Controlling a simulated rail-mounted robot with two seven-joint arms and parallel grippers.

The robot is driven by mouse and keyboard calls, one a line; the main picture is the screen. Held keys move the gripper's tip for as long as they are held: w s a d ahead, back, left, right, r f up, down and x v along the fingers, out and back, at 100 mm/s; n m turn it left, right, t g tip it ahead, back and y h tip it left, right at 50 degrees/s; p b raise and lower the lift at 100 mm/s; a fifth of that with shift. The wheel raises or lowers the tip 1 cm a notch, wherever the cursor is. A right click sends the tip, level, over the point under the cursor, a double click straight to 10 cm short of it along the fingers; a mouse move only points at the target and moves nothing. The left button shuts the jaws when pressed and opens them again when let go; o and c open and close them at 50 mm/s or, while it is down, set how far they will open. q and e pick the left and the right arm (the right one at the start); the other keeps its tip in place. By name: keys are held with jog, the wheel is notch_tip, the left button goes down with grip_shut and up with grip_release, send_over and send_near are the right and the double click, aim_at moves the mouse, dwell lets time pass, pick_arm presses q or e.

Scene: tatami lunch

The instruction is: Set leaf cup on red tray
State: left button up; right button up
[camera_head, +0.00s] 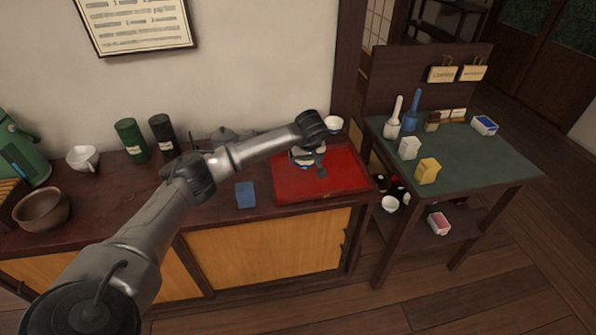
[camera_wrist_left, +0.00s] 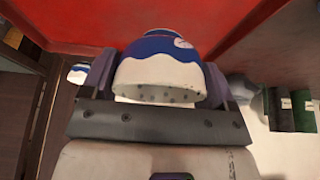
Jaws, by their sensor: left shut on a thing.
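The red tray (camera_head: 345,172) lies on the dark wooden counter, and its red surface fills the top of the left wrist view (camera_wrist_left: 60,22). My left gripper (camera_head: 309,162) is over the tray's left back part. In the left wrist view the gripper (camera_wrist_left: 158,85) is shut on a cup (camera_wrist_left: 155,68), white with a blue band and a small round mark, taken here as the leaf cup. In the head view the cup (camera_head: 301,155) is partly hidden by the gripper. I cannot tell whether its base touches the tray. My right gripper is not in view.
Another small cup (camera_head: 333,124) stands behind the tray. A blue box (camera_head: 245,194) lies left of it. Green (camera_head: 131,139) and black (camera_head: 163,135) canisters stand near the wall. A side table (camera_head: 470,160) with bottles and boxes is at right. The tray's right part is clear.

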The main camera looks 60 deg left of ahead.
pick_arm(q)
jog(key=shift+s+a+f+b, duration=0.3)
jog(key=shift+a+f, duration=0.25)
jog(key=shift+a, duration=0.25)
jog(key=shift+s+a+f+b, duration=0.25)
jog(key=shift+a+f, duration=0.25)
jog(key=shift+a, duration=0.3)
jog(key=shift+f+b, duration=1)
jog(key=shift+f, duration=1)
jog(key=o, duration=0.9)
jog(key=shift+f, duration=0.15)
